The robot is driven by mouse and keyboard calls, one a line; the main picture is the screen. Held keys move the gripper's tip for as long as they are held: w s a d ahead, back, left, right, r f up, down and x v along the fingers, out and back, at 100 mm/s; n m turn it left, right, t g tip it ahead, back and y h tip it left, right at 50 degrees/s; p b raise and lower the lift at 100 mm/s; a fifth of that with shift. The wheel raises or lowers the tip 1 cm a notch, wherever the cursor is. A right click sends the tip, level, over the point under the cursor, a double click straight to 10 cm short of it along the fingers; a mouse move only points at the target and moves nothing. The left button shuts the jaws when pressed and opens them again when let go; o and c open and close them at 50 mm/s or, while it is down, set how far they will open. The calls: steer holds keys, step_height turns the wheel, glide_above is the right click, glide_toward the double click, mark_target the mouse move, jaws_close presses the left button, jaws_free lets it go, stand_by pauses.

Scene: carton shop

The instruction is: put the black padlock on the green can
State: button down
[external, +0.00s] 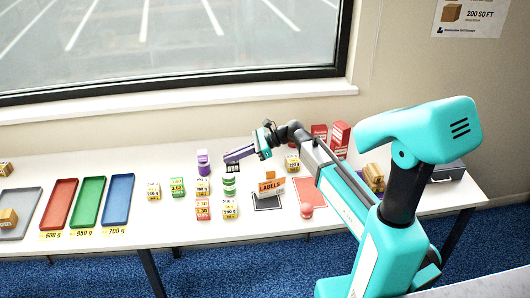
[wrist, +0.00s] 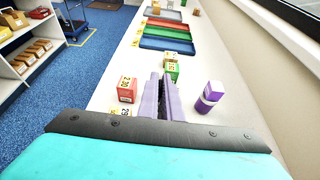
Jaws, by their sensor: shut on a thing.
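My gripper (external: 230,158) reaches left over the table, its purple fingers shut. A small dark thing (external: 233,168) at the fingertips looks like the black padlock, held there. It is small, and its shape is hard to make out. The green can (external: 229,186), with a white band, stands on the table just below the fingertips. I cannot tell whether the padlock touches the can's top. In the wrist view, my gripper's fingers (wrist: 168,85) are close together; the padlock and can cannot be made out there.
A purple and white can (external: 203,162) stands left of the green can. Several small boxes with yellow labels, such as a red one (external: 202,209), stand around it. A labels box (external: 271,187) is to the right. Red, green and blue trays (external: 117,200) lie at the left.

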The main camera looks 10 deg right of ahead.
steer(key=w+a, duration=0.2)
steer(key=shift+w+f, duration=0.1)
steer(key=shift+w, duration=0.3)
steer(key=shift+f+p, duration=0.15)
steer(key=shift+p, duration=0.2)
steer(key=shift+f+p, duration=0.45)
steer(key=shift+f, duration=1.15)
steer(key=shift+f, duration=0.15)
steer(key=c, duration=1.9)
jaws_free()
steer(key=shift+c, duration=0.2)
steer(key=shift+d, duration=0.1)
steer(key=b+v, duration=0.2)
steer(key=v, duration=1)
